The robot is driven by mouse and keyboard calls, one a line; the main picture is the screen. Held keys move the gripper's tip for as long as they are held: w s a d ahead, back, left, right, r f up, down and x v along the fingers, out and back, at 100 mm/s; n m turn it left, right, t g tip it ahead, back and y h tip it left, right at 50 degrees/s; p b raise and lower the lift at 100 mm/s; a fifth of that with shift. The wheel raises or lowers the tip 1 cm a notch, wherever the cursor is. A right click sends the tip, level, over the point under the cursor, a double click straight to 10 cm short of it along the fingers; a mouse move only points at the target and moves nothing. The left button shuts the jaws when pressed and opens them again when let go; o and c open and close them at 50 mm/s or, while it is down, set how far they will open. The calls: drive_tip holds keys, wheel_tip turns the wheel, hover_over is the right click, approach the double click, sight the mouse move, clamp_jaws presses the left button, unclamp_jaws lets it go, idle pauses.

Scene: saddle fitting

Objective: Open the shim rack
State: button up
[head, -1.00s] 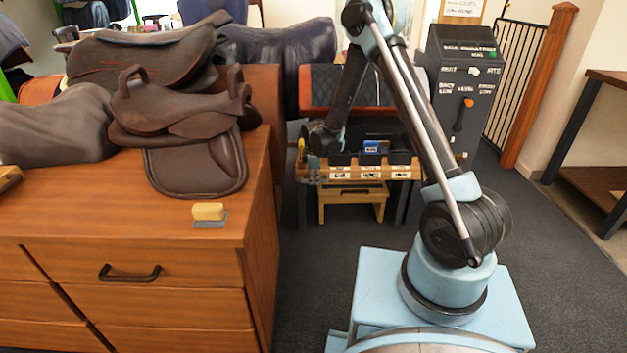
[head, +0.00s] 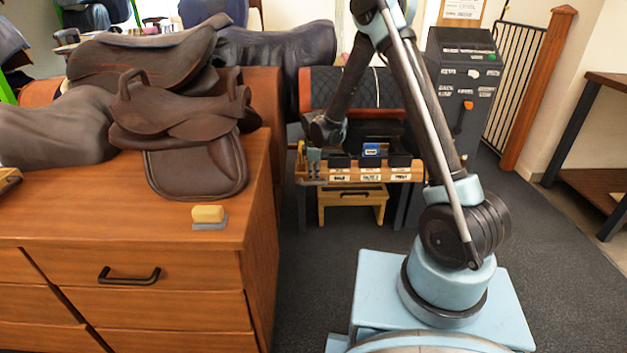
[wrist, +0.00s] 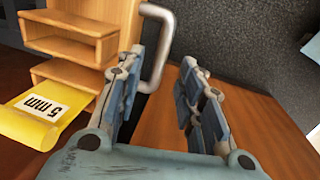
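The shim rack (wrist: 70,45) is a light wooden case with open shelves, at the upper left of the wrist view. A grey bar handle (wrist: 165,45) stands out from its right side. A yellow shim marked "5 mm" (wrist: 42,108) sticks out below the shelves. My gripper (wrist: 162,58) is open and empty. In the picture the handle's bar lies between its fingertips, close to the left finger; I cannot tell whether they touch. In the head view my gripper (head: 314,168) points down at the left end of the bench, and the rack is hard to make out there.
A labelled wooden bench (head: 378,176) holds dark bins and a blue box (head: 371,151). A stool (head: 352,203) stands under it. A large drawer cabinet (head: 180,268) with saddles is at left. A dark control panel (head: 462,95) stands at right. Floor at right is clear.

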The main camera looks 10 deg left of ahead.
wheel_tip(320, 180, up, 7)
drive_tip(key=s, duration=0.1)
drive_tip(key=shift+s+d, duration=0.15)
idle(0.4)
drive_tip(key=s+d+r+m, duration=0.35)
drive_tip(key=d+r, duration=0.25)
drive_tip(key=d, duration=0.3)
drive_tip(key=s+d+r+m, duration=0.35)
drive_tip(key=d+r, duration=0.25)
drive_tip(key=d, duration=0.3)
drive_tip(key=s+d+r+m, duration=0.3)
drive_tip(key=s+d+r, duration=0.15)
drive_tip(key=d, duration=0.45)
drive_tip(key=s+d+f+m, duration=0.1)
drive_tip(key=s+d+m, duration=0.4)
drive_tip(key=s, duration=0.6)
drive_tip(key=s+d+f+m, duration=0.2)
drive_tip(key=s+d+m, duration=0.3)
drive_tip(key=s+d, duration=0.5)
drive_tip(key=shift+s+f+m, duration=0.3)
drive_tip(key=shift+s, duration=0.45)
drive_tip(key=shift+d, duration=0.1)
